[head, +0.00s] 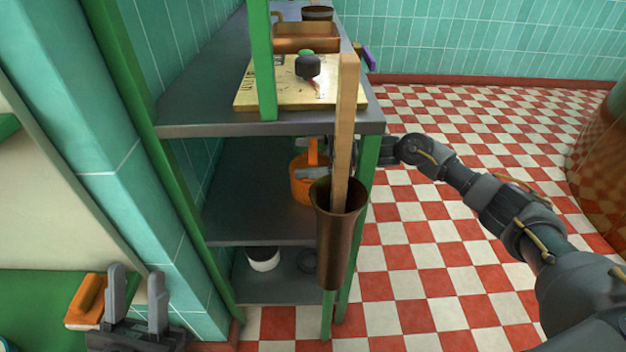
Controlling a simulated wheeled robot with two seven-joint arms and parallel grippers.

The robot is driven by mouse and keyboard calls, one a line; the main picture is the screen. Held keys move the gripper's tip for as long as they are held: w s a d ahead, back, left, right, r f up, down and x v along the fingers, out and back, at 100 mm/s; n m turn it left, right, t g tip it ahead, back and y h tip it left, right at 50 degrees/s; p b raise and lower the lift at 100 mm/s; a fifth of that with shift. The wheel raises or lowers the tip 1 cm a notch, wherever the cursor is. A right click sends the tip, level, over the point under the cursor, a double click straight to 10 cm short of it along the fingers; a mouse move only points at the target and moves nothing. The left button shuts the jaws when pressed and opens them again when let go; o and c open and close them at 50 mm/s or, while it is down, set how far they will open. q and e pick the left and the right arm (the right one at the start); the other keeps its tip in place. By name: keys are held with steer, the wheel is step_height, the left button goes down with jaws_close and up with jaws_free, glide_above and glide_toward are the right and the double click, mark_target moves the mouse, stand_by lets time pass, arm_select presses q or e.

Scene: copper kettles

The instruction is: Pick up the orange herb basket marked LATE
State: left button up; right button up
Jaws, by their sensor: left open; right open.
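An orange basket (301,188) with an upright handle stands on the middle shelf of the grey and green rack. No marking on it is readable from here. A copper holder with a wooden paddle hides its right side. My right gripper (312,160) reaches in from the right at the basket's handle, with its fingers open. The paddle covers part of this gripper, and I cannot tell whether the handle is between the fingers or touched by them. My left gripper (136,296) is open and empty at the lower left, well away from the basket.
The copper holder (335,240) with the wooden paddle (344,130) hangs at the rack's front. The top shelf (195,115) carries a board and copper pans. A white pot (263,259) stands on the bottom shelf. An orange-topped item (86,300) is beside my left gripper. The checkered floor (440,270) is free.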

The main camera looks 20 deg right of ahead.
steer(key=shift+a, duration=0.2)
steer(key=c, duration=1.6)
steer(key=shift+r, duration=0.1)
steer(key=shift+c, duration=0.2)
steer(key=shift+r, duration=0.1)
